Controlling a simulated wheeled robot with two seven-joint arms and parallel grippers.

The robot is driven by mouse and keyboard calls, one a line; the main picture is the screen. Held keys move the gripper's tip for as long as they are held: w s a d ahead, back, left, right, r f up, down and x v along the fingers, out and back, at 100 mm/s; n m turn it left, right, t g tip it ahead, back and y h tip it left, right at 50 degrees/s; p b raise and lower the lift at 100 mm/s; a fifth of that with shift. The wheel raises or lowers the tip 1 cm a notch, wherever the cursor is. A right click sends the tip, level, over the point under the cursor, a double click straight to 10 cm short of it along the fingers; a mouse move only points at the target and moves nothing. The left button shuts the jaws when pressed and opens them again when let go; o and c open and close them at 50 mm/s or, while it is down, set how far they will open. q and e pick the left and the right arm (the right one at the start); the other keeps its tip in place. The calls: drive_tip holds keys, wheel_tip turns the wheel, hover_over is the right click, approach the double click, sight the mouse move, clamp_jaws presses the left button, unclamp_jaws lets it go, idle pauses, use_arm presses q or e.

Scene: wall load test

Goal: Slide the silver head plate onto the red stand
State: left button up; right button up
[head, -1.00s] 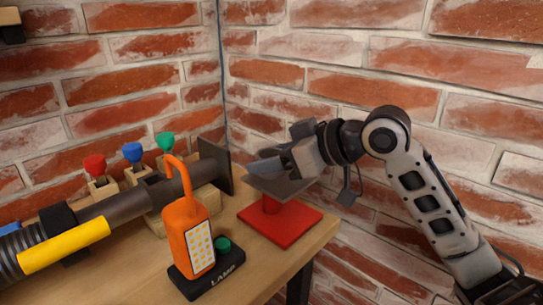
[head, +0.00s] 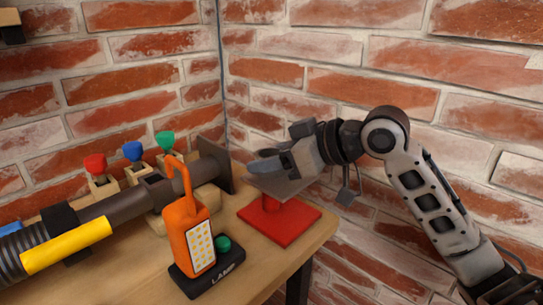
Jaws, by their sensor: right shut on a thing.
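The silver head plate (head: 283,187) is a flat grey plate at the top of the red stand (head: 281,224). The stand has a flat red base on the table and a short red post (head: 272,204) under the plate. My right gripper (head: 268,166) reaches in from the right and is shut on the plate. The gripper and its fingers cover part of the plate. I cannot tell whether the plate rests fully on the post. My left gripper is not in view.
An orange lamp (head: 188,225) on a black base stands in front. A dark tube (head: 120,200) with a yellow grip (head: 66,246) and an end plate (head: 215,160) lies at the left. Red, blue and green knobs stand behind it. Brick walls close off the back and right.

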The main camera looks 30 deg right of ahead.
sight(284, 172)
drive_tip(key=shift+f, duration=0.4)
drive_tip(key=shift+f+b, duration=0.3)
drive_tip(key=shift+f, duration=0.4)
idle(0.3)
drive_tip(key=shift+f+b, duration=0.3)
drive_tip(key=shift+f, duration=0.35)
idle(0.4)
drive_tip(key=shift+f+b, duration=0.3)
drive_tip(key=shift+f, duration=0.05)
drive_tip(key=shift+f, duration=0.1)
